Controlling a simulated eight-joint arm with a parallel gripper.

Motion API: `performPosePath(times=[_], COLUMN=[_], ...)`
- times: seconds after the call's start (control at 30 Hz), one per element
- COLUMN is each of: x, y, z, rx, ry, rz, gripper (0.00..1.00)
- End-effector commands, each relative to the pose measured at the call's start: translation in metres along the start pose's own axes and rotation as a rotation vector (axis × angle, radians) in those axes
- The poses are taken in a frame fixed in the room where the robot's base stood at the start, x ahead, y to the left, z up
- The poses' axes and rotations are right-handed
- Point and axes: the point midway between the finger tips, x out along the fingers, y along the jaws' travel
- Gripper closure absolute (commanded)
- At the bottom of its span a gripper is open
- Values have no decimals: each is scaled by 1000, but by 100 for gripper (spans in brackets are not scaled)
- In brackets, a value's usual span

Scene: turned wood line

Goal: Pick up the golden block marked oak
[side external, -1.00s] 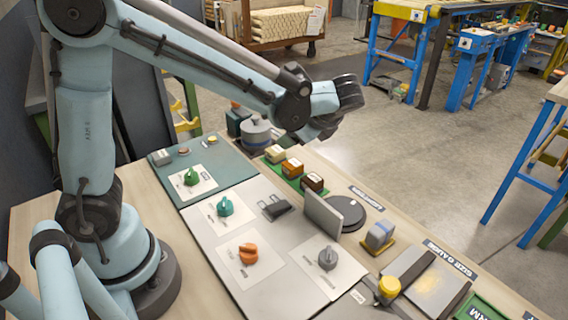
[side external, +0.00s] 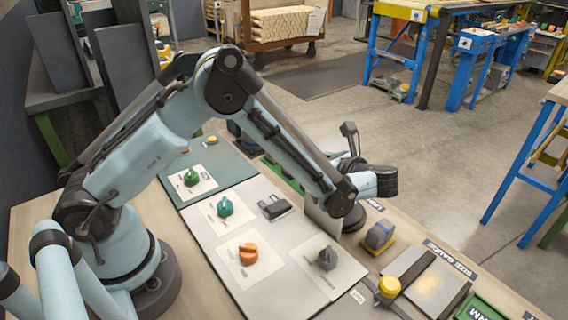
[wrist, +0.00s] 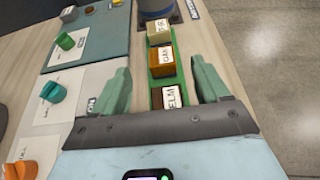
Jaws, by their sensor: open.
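The golden-brown block marked OAK (wrist: 161,70) sits in the wrist view in the middle of a row on a green tray (wrist: 155,98). A pale block marked FIR (wrist: 158,38) is beyond it, and a dark brown block marked ELM (wrist: 172,98) is nearer to me. My gripper (wrist: 160,66) is open, with one green finger to each side of the row and nothing held. I cannot tell its height above the blocks. In the side view my arm hides the blocks; only part of the green tray (side external: 283,175) shows.
Panels with green (side external: 191,177), teal (side external: 225,207) and orange (side external: 248,253) knobs lie left of the row. Bare wooden table shows right of the tray.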

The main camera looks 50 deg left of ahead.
Motion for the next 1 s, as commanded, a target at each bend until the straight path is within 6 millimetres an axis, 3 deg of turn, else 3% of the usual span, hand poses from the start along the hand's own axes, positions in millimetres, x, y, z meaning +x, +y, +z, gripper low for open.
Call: performPosePath(times=[0.1,0.37,0.7,1.0], x=[7,26,74,79], y=[0,0,0,0], z=[-11,-9,-9,-9], rx=[-1,-2,-2,-1], ry=[0,1,1,1], rz=[1,2,2,0], gripper=[26,26,26,26])
